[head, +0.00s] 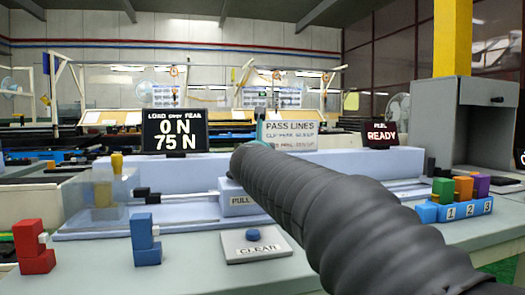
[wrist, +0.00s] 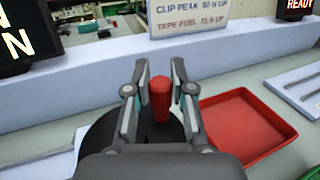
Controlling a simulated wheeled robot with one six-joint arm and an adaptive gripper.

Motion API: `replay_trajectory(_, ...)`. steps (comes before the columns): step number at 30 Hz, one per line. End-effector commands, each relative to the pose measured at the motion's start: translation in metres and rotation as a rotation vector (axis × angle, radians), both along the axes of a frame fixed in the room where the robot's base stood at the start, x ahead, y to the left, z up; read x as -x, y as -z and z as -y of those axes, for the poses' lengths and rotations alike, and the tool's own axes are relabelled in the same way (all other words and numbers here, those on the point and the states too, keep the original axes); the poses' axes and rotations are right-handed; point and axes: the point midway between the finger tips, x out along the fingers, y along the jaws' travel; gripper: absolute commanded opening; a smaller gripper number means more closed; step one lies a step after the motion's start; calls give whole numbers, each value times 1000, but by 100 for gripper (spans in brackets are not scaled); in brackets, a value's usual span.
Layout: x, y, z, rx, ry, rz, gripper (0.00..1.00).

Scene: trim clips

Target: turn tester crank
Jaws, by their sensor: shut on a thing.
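The tester is a long pale blue-grey bench unit (head: 80,222). The crank's upright red knob (wrist: 160,98) shows in the wrist view, above a dark round part (wrist: 100,132) that looks like the crank's hub or disc. My gripper (wrist: 161,88) has one finger on each side of the knob and is shut on it. In the head view my dark ribbed arm hides the crank and nearly all of the gripper. The load display (head: 173,132) reads 0 N over 75 N. The peel display (head: 393,133) reads READY.
A CLEAR button plate (head: 256,244) and a PULL block (head: 238,199) sit at the front. Red (head: 36,248) and blue (head: 146,240) clips stand at left. A numbered blue rack (head: 460,209) holds coloured blocks. A red tray (wrist: 245,122) lies right of the knob.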

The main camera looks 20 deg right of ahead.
Motion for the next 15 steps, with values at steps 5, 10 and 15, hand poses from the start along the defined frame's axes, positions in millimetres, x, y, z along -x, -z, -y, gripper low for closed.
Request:
replay_trajectory(5, 0, 0, 0, 0, 1, 0, 0)
replay_trajectory(10, 0, 0, 0, 0, 0, 0, 43)
replay_trajectory(15, 0, 0, 0, 0, -1, 0, 49)
